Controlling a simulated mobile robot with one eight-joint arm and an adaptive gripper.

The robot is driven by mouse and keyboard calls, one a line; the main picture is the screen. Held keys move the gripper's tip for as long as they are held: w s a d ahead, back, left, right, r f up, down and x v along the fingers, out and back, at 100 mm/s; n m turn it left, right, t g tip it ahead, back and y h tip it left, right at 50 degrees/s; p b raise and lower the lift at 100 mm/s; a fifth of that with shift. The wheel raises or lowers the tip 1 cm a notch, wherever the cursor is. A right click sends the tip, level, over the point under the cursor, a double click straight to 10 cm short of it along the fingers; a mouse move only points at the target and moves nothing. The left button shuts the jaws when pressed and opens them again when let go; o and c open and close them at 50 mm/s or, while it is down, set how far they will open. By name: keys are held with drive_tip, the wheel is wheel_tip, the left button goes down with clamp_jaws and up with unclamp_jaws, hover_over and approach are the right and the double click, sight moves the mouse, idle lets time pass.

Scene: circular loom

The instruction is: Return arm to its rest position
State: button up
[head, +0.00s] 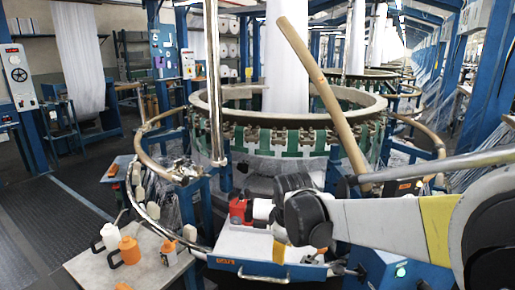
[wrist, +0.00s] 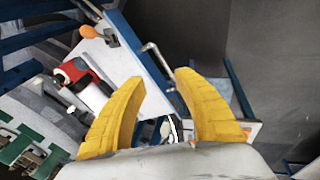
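My arm (head: 385,228) reaches in from the right edge of the head view, over a small white-topped blue tray (head: 235,243) in front of the loom. My gripper (wrist: 161,80) shows two yellow fingers in the wrist view, spread apart with nothing between them. In the head view a yellow finger (head: 279,252) points down over the tray. The tray also shows beyond the fingers in the wrist view (wrist: 118,62). Its exact distance from the fingertips cannot be told.
A red device (head: 238,211) sits on the tray's left, close to my wrist. The loom ring (head: 270,120) stands behind; a brown pole (head: 322,92) slants above my arm. A side table (head: 95,268) holds bottles, including an orange one (head: 129,250). The left floor (head: 60,215) is open.

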drive_tip(key=s+d+r+m+t, duration=0.1)
drive_tip(key=s+d+r+m, duration=0.25)
drive_tip(key=s, duration=0.25)
drive_tip(key=s+d+r+m+t, duration=0.1)
drive_tip(key=s+d+r+m, duration=0.25)
drive_tip(key=s, duration=0.35)
drive_tip(key=s+d+f+m+t, duration=0.1)
drive_tip(key=s+d+m, duration=0.3)
drive_tip(key=s, duration=0.6)
drive_tip(key=shift+d+f+m+t, duration=0.15)
drive_tip(key=shift+d+m+t, duration=0.1)
drive_tip(key=shift+m+t, duration=0.25)
